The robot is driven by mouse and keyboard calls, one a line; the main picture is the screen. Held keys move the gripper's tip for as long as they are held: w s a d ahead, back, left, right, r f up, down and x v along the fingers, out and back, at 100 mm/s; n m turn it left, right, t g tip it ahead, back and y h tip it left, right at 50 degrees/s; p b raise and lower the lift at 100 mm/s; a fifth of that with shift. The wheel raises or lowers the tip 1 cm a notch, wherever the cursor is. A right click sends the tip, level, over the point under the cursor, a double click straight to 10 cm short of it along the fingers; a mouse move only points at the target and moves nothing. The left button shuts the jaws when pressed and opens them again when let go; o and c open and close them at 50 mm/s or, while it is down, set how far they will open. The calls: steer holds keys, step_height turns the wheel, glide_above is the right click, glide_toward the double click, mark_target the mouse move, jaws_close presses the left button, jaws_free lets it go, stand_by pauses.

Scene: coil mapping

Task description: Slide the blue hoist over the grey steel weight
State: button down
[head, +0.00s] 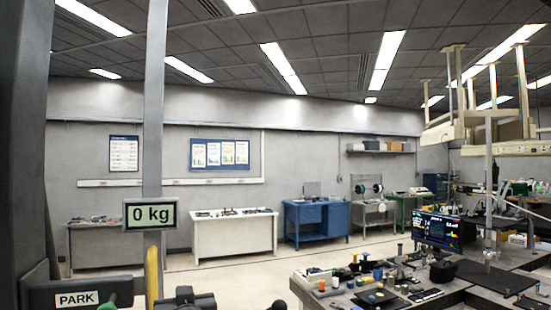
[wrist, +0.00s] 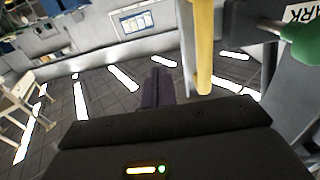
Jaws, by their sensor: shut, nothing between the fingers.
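Neither the blue hoist nor the grey steel weight can be made out in either view. A "0 kg" display (head: 150,215) is fixed to a grey upright post (head: 155,110) in the head view. My gripper (wrist: 157,80) points away from the wrist camera, with its dark fingers together and nothing held. In the wrist view, a yellow bar (wrist: 203,45) is close to the right of the fingers. A green knob (wrist: 302,42) is farther right, below a partly cut-off PARK label.
The PARK sign (head: 77,299) is at the head view's bottom left, near the yellow bar (head: 151,272). A thick grey column (head: 22,130) borders the left. A cluttered workbench (head: 375,290) is at lower right. A blue bench (head: 315,219) and white table (head: 234,234) line the back wall.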

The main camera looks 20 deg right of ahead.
steer(key=s, duration=0.4)
steer(key=shift+s, duration=0.35)
steer(key=s+d+f+g, duration=0.3)
steer(key=s+f+g, duration=0.1)
steer(key=f, duration=0.5)
steer(key=s+d+f+g, duration=0.2)
steer(key=s+f+g, duration=0.15)
steer(key=f, duration=0.45)
steer(key=s+d+f+g, duration=0.3)
steer(key=s+f, duration=0.1)
steer(key=f, duration=0.5)
steer(key=s+d+f+g, duration=0.3)
steer(key=s+f+g, duration=0.2)
steer(key=s, duration=0.5)
steer(key=shift+s+d+f+h, duration=0.15)
steer(key=shift+d+f+h, duration=0.15)
steer(key=shift+f, duration=0.3)
